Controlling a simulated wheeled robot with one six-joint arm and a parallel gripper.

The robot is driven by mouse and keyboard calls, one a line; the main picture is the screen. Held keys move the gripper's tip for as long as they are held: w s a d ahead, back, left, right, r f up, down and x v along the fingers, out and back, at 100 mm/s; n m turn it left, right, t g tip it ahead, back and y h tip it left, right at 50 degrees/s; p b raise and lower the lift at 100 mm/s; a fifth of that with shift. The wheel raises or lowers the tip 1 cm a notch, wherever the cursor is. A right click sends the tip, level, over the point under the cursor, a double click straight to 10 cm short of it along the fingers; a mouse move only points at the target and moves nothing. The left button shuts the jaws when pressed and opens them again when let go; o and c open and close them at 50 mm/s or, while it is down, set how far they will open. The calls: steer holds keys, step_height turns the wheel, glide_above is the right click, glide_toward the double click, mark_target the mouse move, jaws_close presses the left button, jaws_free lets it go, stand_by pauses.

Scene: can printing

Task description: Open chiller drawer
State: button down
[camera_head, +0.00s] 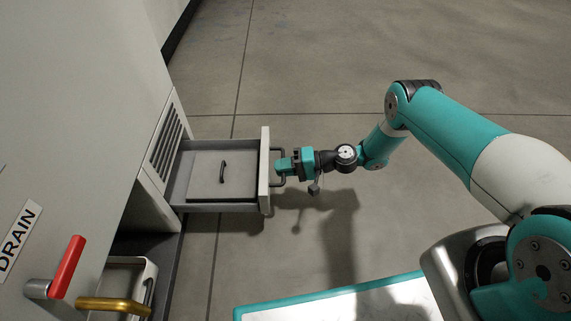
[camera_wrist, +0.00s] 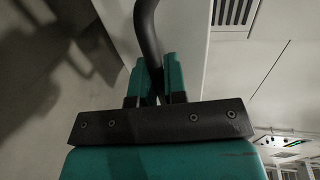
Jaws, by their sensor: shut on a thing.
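The chiller drawer (camera_head: 264,172) is a grey box pulled out from the lower part of the machine, left of centre in the head view. A lidded compartment with a small dark handle (camera_head: 223,172) shows inside it. My gripper (camera_head: 284,165) is at the drawer's front, shut on the dark bar handle (camera_head: 281,151). In the wrist view the gripper's teal fingers (camera_wrist: 158,82) close around the dark curved handle (camera_wrist: 147,32). The drawer's pale front panel (camera_wrist: 190,45) is behind the fingers.
The grey machine cabinet (camera_head: 75,110) fills the left side, with a vent (camera_head: 166,147), a DRAIN label (camera_head: 17,236) and a red lever (camera_head: 67,267). The concrete floor (camera_head: 290,70) right of the drawer is clear.

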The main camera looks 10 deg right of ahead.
steer(key=shift+s, duration=0.1)
steer(key=c, duration=1.2)
jaws_free()
steer(key=shift+d, duration=0.1)
steer(key=p+v, duration=0.5)
steer(key=v, duration=1.2)
steer(key=shift+d+p, duration=0.2)
steer(key=shift+p, duration=0.15)
